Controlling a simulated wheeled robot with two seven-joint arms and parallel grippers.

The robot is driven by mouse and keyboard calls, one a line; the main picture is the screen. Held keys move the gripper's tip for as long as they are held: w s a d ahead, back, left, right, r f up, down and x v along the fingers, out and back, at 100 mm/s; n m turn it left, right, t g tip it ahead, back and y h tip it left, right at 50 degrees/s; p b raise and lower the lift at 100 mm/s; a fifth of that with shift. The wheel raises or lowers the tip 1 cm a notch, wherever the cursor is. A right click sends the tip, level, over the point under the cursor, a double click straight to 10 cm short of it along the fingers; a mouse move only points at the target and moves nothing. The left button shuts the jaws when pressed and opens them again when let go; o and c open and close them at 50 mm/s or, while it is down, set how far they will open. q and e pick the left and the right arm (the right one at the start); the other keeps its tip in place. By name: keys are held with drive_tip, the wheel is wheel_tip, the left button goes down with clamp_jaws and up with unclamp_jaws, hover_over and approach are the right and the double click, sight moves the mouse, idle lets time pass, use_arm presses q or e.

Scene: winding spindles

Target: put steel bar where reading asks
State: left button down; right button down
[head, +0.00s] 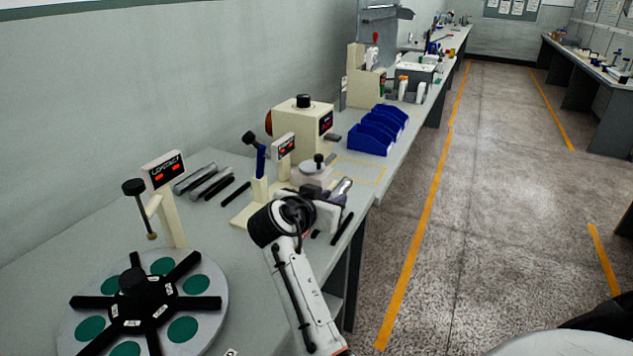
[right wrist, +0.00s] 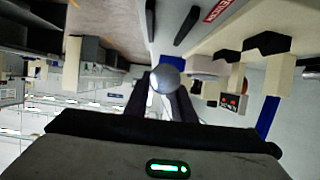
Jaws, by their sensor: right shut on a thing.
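My right gripper (head: 338,192) is shut on a steel bar (head: 344,186), held above the bench near its front edge. In the right wrist view its round silver end (right wrist: 165,78) sits between the two dark fingers. A display (head: 165,169) with red characters stands on a cream post at the left; I cannot read its digits. A smaller red display (head: 285,146) sits on a cream stand in the middle, and it also shows in the right wrist view (right wrist: 234,103). My left gripper is out of view.
A round plate with green pads (head: 92,329) and a black spoked hub lies at front left. Grey bars (head: 205,183) and black rods lie behind it. A cream machine (head: 303,127), blue bins (head: 377,132) and a yellow-outlined area (head: 372,169) are beyond my right gripper.

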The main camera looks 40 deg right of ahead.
drive_tip(key=shift+f+b, duration=1.35)
drive_tip(key=shift+f, duration=0.4)
drive_tip(key=shift+f+b, duration=0.35)
drive_tip(key=shift+f, duration=0.2)
drive_tip(key=shift+f, duration=0.1)
drive_tip(key=shift+f+b, duration=0.4)
drive_tip(key=shift+b, duration=0.05)
